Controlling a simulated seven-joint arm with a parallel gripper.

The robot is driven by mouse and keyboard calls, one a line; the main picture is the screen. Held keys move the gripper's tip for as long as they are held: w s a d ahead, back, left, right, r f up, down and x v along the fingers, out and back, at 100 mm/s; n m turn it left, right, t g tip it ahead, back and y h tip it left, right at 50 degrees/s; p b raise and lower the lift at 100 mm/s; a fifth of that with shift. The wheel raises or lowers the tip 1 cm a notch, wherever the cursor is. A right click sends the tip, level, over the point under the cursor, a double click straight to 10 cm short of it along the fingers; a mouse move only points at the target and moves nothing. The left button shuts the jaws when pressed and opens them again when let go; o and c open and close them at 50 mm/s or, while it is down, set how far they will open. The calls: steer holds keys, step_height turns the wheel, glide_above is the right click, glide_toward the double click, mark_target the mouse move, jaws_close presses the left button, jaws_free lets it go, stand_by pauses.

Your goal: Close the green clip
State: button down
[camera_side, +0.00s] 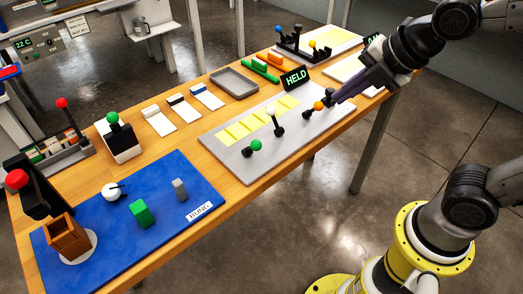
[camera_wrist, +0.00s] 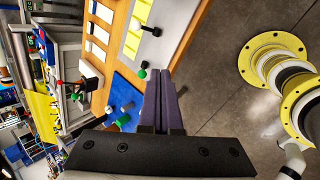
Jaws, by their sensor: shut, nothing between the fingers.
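The green clip (camera_side: 262,71) lies on the wooden table beside the grey tray, with an orange clip (camera_side: 276,60) just behind it. Whether its jaw stands open is too small to tell. My gripper (camera_side: 336,100) is to the right of the clips and nearer the camera, over the right end of the grey plate, close to the orange-knobbed lever. In the wrist view my gripper's two dark fingers (camera_wrist: 161,76) lie together with nothing between them. I cannot make out the green clip in the wrist view.
A grey plate (camera_side: 226,142) carries yellow pads and levers with green (camera_side: 257,145), white (camera_side: 270,111) and orange (camera_side: 318,106) knobs. A sign reading HELD (camera_side: 295,78) stands between plate and clips. A grey tray (camera_side: 234,83) and a blue mat (camera_side: 165,232) are further left.

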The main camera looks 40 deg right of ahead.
mark_target(254, 147)
steer(key=w+a+f+n+g, duration=0.1)
steer(key=a+f+n, duration=0.3)
steer(key=a, duration=0.2)
steer(key=w+a+f+n+g+y, duration=0.1)
steer(key=w+a+f+n, duration=0.1)
steer(key=a+f+n, duration=0.2)
steer(key=a+n, duration=0.1)
steer(key=a, duration=0.1)
steer(key=shift+w+a+g, duration=0.15)
steer(key=shift+a+g, duration=0.15)
steer(key=shift+a, duration=0.05)
steer(key=shift+f, duration=0.15)
steer(key=x, duration=0.3)
steer(key=w+x, duration=0.1)
steer(key=x, duration=0.5)
steer(key=shift+w+d, duration=0.25)
steer(key=shift+d, duration=0.05)
steer(key=shift+w+d+r, duration=0.6)
steer(key=shift+w+r, duration=0.1)
steer(key=shift+w, duration=0.15)
